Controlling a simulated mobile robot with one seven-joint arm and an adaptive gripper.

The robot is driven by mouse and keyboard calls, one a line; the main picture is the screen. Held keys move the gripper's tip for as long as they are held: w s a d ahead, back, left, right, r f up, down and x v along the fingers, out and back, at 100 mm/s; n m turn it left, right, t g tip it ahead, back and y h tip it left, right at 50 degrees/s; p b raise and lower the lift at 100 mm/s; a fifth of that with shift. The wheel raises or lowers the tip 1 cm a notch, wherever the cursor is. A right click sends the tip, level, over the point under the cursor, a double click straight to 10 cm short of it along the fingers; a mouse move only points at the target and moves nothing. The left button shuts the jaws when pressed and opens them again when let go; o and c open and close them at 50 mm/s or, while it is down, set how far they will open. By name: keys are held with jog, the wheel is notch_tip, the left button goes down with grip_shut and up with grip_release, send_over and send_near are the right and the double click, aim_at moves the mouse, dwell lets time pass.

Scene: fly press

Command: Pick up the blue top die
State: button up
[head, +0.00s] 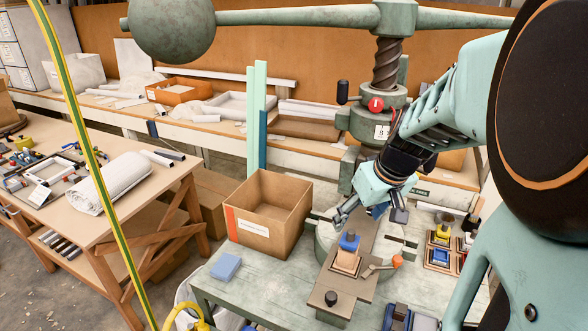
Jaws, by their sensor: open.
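My gripper (369,215) is open, pointing down over the press bed below the screw. One finger shows on the left and one on the right. A blue piece (379,210) shows between the fingers, partly hidden by the gripper; I cannot tell whether it is touched. Another blue block (349,243) sits on a tan block on the brown slide plate (335,278), in front of my gripper. A third blue piece (440,257) sits in a small wooden holder at the right. I cannot tell from this view which is the top die.
An open cardboard box (268,213) is left of the slide. A yellow piece (442,236) is at the right. An orange-knobbed lever (396,262) juts beside the slide.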

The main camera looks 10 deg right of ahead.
aim_at(352, 231)
jog(key=shift+b+x, duration=0.3)
jog(key=shift+x, duration=0.75)
jog(key=x, duration=0.1)
jog(key=b+x, duration=0.1)
jog(key=x, duration=0.1)
jog(key=b+x, duration=0.1)
jog(key=shift+s+f, duration=0.3)
jog(key=shift+f, duration=0.05)
jog(key=shift+w+f+b, duration=0.25)
jog(key=shift+b, duration=0.05)
jog(key=shift+r, duration=0.1)
jog(key=shift+c, duration=0.3)
jog(key=c, duration=1.3)
jog(key=shift+c, duration=0.3)
jog(key=shift+r, duration=0.1)
